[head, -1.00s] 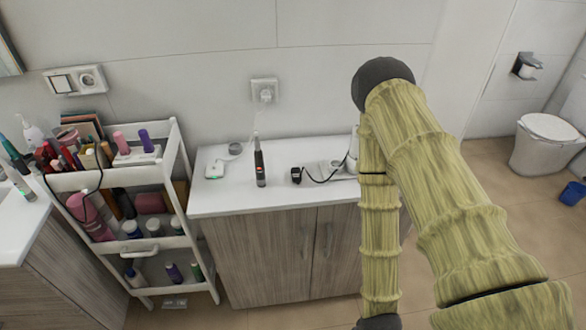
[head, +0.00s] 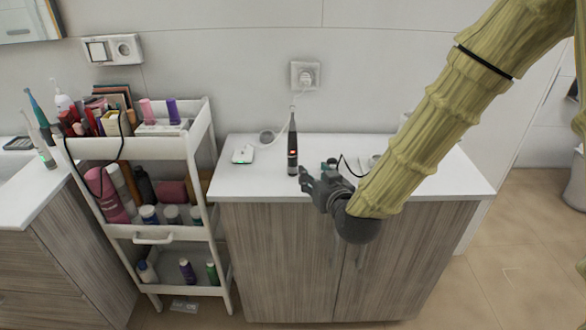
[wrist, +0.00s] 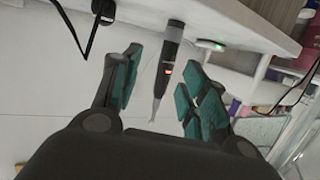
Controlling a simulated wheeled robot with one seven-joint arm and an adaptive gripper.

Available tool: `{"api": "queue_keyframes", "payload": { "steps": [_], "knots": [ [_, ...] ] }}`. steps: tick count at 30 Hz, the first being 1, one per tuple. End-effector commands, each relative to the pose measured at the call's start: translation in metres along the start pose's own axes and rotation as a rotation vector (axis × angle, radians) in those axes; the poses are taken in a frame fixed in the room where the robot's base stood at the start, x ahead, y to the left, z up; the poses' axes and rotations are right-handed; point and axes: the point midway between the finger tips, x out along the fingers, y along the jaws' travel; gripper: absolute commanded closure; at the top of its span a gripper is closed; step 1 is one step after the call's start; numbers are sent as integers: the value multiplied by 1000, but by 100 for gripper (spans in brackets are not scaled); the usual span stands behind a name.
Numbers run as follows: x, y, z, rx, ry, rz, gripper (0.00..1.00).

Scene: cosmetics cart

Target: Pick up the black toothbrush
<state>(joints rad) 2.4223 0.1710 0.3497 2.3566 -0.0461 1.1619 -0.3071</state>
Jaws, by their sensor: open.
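The black toothbrush (head: 292,146) stands upright on the white countertop (head: 258,185), with a small red light on its body and a thin grey head on top. My gripper (head: 306,181) is just to the right of its lower part in the head view, in front of the cabinet's top. In the wrist view the toothbrush (wrist: 167,68) shows between the two teal-padded fingers of my gripper (wrist: 158,88), apart from both. The gripper is open and empty.
A small white device with a green light (head: 243,154) lies left of the toothbrush. A cable and adapter lie behind my gripper. A wall socket (head: 305,75) is above. A white cart (head: 135,148) full of cosmetics stands at left.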

Motion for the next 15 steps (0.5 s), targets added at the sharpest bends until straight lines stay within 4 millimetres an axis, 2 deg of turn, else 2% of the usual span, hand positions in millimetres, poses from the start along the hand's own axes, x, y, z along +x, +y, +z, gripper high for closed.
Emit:
{"api": "queue_keyframes", "payload": {
  "steps": [3,6,11,15],
  "knots": [
    [4,-10,-41,-25,124,-8,56],
    [2,-16,-69,-40,194,-12,56],
    [1,-21,-92,-52,247,-14,56],
    [15,-22,-100,-53,254,-14,56]
  ]
}}
